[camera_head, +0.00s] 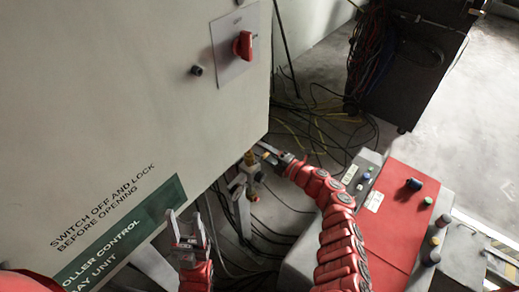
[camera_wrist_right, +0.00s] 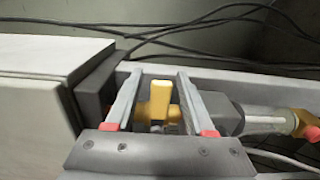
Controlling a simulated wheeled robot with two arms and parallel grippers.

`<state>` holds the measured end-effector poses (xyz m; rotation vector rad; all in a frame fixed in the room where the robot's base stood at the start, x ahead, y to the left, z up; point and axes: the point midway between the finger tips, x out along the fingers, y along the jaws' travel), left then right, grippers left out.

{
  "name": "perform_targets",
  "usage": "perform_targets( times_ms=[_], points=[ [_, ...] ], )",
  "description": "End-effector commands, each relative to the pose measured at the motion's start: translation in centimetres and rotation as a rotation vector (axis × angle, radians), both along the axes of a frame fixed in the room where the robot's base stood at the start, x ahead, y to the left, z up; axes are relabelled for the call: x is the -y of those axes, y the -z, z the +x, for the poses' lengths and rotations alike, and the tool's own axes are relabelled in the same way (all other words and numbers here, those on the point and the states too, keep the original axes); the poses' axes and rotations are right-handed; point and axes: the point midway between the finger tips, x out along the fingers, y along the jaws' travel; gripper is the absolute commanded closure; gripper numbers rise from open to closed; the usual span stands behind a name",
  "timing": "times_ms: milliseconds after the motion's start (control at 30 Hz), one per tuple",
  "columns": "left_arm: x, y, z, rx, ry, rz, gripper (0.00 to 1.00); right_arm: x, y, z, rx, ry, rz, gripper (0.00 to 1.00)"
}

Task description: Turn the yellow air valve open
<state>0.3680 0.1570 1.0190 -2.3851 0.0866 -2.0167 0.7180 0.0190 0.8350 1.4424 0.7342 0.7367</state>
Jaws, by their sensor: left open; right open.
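The yellow air valve (camera_head: 249,158) sits on a fitting beside the lower right corner of the grey control cabinet. In the right wrist view its yellow handle (camera_wrist_right: 160,98) stands between the two fingers of my right gripper (camera_wrist_right: 160,76). The fingers are open, with a visible gap on each side of the handle. In the head view my right gripper (camera_head: 265,152) reaches in from the right, close beside the valve. My left gripper (camera_head: 184,216) is open and empty in front of the cabinet, lower left of the valve.
The cabinet (camera_head: 120,90) with a red rotary switch (camera_head: 243,44) fills the left. A red-topped control box (camera_head: 395,215) with several buttons stands at the lower right. Cables (camera_head: 315,125) lie on the floor behind the valve. A dark open cabinet (camera_head: 415,65) stands further back.

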Motion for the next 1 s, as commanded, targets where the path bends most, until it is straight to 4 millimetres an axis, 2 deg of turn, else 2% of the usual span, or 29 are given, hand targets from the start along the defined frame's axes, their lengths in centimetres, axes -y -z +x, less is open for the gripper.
perform_targets(
  times_ms=[400, 700, 1000],
  points=[
    [0.0, 0.04, 0.0, 0.0, 0.0, 0.0, 0.5, -0.46, 0.04, 0.26, -0.001, -0.001, 0.0, 0.46],
    [0.0, 0.04, -0.01, 0.0, 0.0, 0.0, 0.5, -0.45, 0.04, 0.25, -0.001, -0.001, 0.0, 1.0],
    [0.0, 0.04, -0.01, 0.0, 0.0, 0.0, 0.5, -0.43, 0.04, 0.25, -0.001, 0.0, 0.0, 1.0]
  ],
)
